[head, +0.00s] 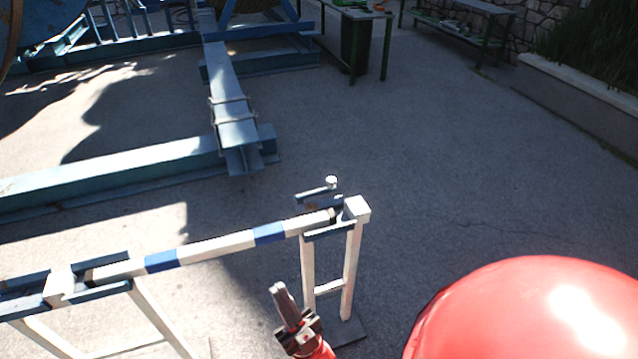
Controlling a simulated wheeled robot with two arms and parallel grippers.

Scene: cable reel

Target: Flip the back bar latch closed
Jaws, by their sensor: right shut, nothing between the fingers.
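A bar (210,246) with white and blue bands lies across white stands, running from the lower left to the middle. At its right end is a white stand (350,262) with a square block on top. A small latch arm (315,191) with a pale round knob (331,182) shows just behind that end, apart from the bar's top and standing out behind it. How it is hinged is too small to tell. My right gripper (280,291) is shut and empty, in front of the bar and left of the stand's legs, touching neither as far as I see. My left gripper is out of view.
Blue steel beams (110,177) lie on the asphalt behind the bar. A green-legged table (352,14) and a bench (455,30) stand at the back. A low wall (580,100) runs along the right. The asphalt right of the stand is clear.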

